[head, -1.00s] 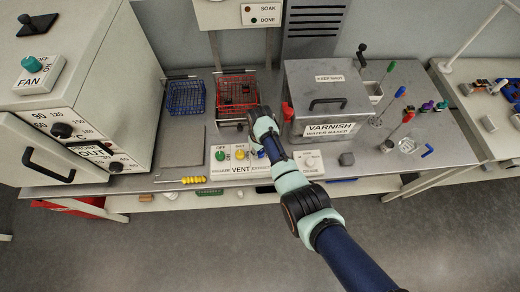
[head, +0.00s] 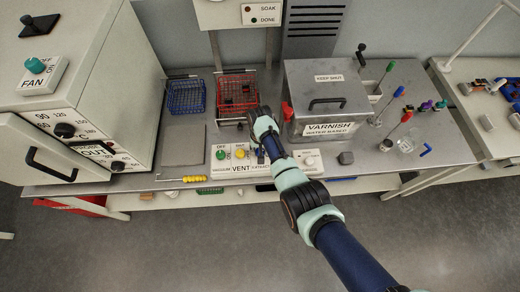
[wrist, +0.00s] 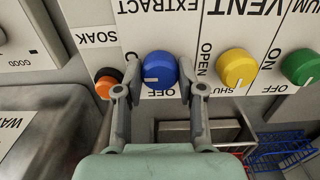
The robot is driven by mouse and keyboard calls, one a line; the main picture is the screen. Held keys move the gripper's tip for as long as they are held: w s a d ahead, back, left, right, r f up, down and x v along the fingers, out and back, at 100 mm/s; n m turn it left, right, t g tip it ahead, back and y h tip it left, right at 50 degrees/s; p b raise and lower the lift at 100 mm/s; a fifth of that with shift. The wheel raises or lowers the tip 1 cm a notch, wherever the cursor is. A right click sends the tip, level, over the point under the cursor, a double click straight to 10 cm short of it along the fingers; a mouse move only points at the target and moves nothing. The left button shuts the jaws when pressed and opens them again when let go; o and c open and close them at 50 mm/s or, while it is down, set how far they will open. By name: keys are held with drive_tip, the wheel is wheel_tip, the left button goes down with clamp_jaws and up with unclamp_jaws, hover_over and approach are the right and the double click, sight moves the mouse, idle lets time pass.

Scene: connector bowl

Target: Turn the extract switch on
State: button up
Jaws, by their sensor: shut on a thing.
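The extract switch is a blue round knob (wrist: 160,70) on the white vent panel (wrist: 135,40), under the upside-down word EXTRACT in the wrist view. Its white mark points toward the lower left, close to the word OFF. A label to its left is partly hidden by a finger. My gripper (wrist: 159,76) is shut on the blue knob, with one finger on each side. In the head view, my arm covers most of this part of the vent panel (head: 228,170).
A yellow knob (wrist: 237,68) and a green knob (wrist: 300,66) sit right of the blue one in the wrist view. An orange and black knob (wrist: 107,82) is close to the left finger. Red basket (head: 236,82) and varnish tank (head: 328,100) stand behind the panel.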

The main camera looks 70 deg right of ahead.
idle(0.4)
drive_tip(key=o, duration=1.1)
drive_tip(key=shift+o, duration=0.2)
wheel_tip(320, 180, up, 12)
